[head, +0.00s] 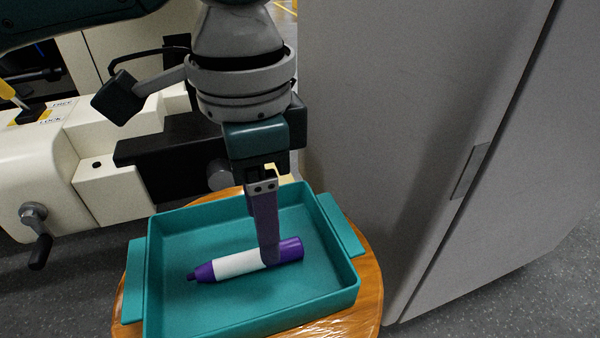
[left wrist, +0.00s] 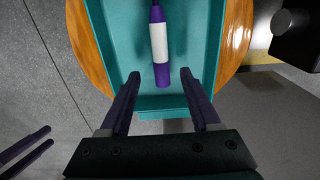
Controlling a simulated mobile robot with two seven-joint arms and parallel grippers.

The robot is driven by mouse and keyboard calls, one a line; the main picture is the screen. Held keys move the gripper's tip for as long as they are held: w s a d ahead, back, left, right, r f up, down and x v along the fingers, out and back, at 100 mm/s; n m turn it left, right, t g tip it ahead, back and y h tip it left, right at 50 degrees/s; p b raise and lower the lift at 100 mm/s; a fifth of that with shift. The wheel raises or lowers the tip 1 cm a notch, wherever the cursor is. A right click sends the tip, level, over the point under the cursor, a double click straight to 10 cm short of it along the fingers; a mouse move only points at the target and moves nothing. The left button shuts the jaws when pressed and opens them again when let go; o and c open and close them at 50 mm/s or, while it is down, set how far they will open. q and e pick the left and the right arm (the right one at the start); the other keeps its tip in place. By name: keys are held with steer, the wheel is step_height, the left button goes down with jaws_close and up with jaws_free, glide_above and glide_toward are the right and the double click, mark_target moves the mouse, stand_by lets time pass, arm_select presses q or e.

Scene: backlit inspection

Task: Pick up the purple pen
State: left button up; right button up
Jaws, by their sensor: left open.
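The purple pen (head: 240,263) is a thick marker with a white middle band. It lies flat in the teal tray (head: 342,297), its dark tip to the left. My left gripper (head: 268,256) reaches down into the tray at the pen's blunt right end, hiding part of it in the head view. In the left wrist view, my open left gripper (left wrist: 158,73) has its fingers apart, with the purple end of the pen (left wrist: 160,40) between their tips and gaps on both sides. My right gripper (left wrist: 50,134) shows at the lower left, its two fingers apart and empty.
The tray stands on a round wooden table (head: 366,290). A tall grey cabinet (head: 410,110) stands close on the right. A cream machine (head: 105,185) with a black block and a crank handle stands behind and left. The tray holds only the pen.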

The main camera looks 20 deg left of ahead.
mark_target(246, 262)
arm_select(q)
steer(key=shift+d+f+b, duration=0.1)
steer(key=shift+f+b, duration=0.2)
steer(key=shift+f, duration=0.15)
step_height(246, 262, down, 4)
steer(key=b, duration=0.4)
steer(key=shift+w+f, duration=0.15)
steer(key=shift+f, duration=0.05)
steer(key=shift+r, duration=0.15)
steer(key=shift+c, duration=0.3)
steer(key=c, duration=0.9)
jaws_close()
